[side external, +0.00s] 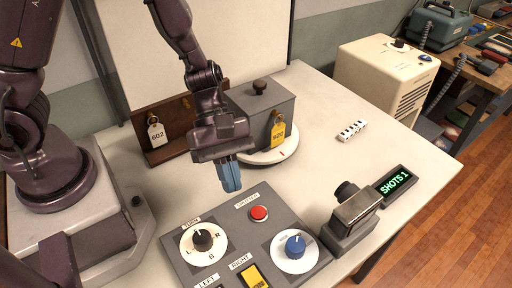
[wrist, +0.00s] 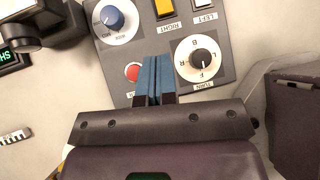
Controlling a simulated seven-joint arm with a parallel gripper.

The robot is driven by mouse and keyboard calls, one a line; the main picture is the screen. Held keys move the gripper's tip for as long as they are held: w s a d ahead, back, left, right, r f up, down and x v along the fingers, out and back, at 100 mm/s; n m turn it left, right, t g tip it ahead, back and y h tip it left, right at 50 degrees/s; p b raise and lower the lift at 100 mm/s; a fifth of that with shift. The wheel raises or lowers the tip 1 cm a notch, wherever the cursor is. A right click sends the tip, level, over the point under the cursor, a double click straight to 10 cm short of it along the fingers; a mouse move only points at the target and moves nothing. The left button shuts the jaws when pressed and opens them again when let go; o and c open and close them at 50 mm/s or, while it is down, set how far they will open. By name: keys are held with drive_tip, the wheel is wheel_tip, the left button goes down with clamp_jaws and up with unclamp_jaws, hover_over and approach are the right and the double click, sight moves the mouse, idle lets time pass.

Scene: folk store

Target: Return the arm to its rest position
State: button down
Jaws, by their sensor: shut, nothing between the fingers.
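My gripper (side external: 231,188) has blue fingers and hangs in the air above the far edge of the grey control panel (side external: 222,217). The fingers are shut together with nothing between them. They also show in the wrist view (wrist: 157,76), pointing at the panel between the red button (wrist: 133,72) and the black TURN knob (wrist: 202,62). My arm is bent, reaching out over the table from its base at the left.
A wooden board (side external: 160,153) holds a tag marked 602. A camera (side external: 350,220) and a SHOTS 1 display (side external: 396,184) stand at right. The table's right part is mostly clear.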

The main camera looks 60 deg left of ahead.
drive_tip(key=s+a+r+m+t+y, duration=0.2)
drive_tip(key=a+r+m+t+y, duration=0.1)
drive_tip(key=a+r+m, duration=0.4)
drive_tip(key=s+a+r+m+t+y, duration=0.3)
drive_tip(key=a+r+m, duration=0.4)
drive_tip(key=r+m, duration=0.3)
drive_tip(key=shift+s+a+r+t+y, duration=0.2)
drive_tip(key=shift+r+t+y, duration=0.7)
drive_tip(key=shift+r, duration=1.25)
